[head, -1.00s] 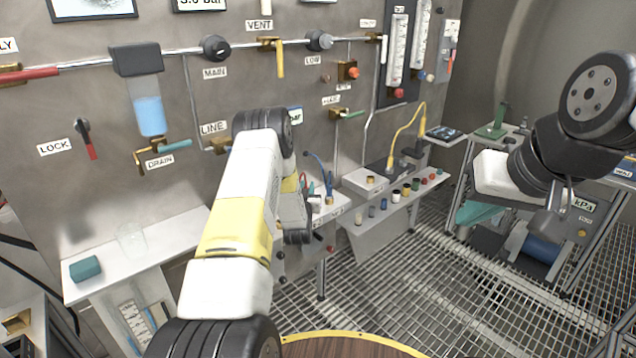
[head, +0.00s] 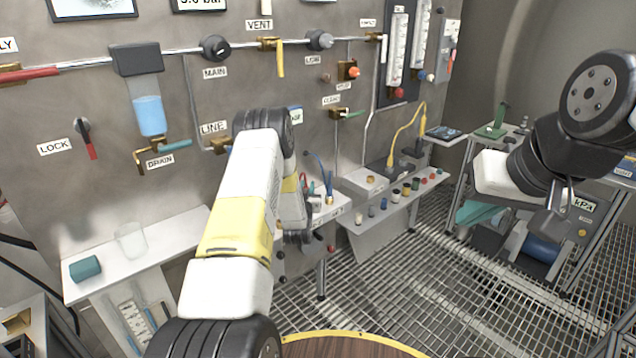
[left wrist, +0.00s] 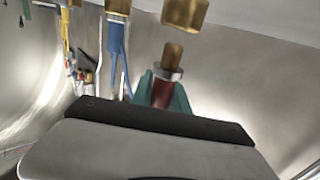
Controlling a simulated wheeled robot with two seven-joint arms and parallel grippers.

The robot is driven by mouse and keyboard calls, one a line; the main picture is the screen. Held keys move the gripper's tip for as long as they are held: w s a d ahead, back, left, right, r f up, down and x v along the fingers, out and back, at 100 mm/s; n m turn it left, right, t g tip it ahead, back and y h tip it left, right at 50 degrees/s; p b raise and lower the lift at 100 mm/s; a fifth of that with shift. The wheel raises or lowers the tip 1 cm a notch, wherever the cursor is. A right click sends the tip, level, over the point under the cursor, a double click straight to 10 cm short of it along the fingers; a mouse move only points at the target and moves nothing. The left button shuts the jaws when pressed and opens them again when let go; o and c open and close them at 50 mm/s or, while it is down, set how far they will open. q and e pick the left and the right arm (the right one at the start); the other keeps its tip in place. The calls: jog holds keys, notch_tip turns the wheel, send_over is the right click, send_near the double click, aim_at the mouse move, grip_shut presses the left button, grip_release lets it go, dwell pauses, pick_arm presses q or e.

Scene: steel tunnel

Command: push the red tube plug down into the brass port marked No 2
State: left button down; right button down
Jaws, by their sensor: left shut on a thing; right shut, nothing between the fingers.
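My left gripper (left wrist: 165,94) is shut on the red tube plug (left wrist: 162,93), with a teal finger on each side of it. The plug has a silver collar and a brass tip. In the left wrist view, the tip points at a brass port (left wrist: 185,12) at the top edge, with a visible gap between them. No number is readable on that port. In the head view my left arm hides most of this gripper; a bit of teal finger (head: 312,188) shows over the small bench. My right gripper (head: 547,226) is shut and empty at the right, away from the bench.
A blue tube with a brass fitting (left wrist: 118,8) stands beside the port. A shelf (head: 385,212) to the right carries several coloured caps. A yellow hose (head: 407,130) rises behind it. A glass beaker (head: 131,240) and teal block (head: 85,268) are on the left shelf.

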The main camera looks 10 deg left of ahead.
pick_arm(q)
jog(key=shift+f, duration=1.6)
jog(key=c, duration=1.2)
grip_release()
jog(key=shift+s, duration=0.1)
jog(key=s, duration=0.5)
jog(key=s+d, duration=0.1)
jog(key=s, duration=0.1)
jog(key=shift+s, duration=0.3)
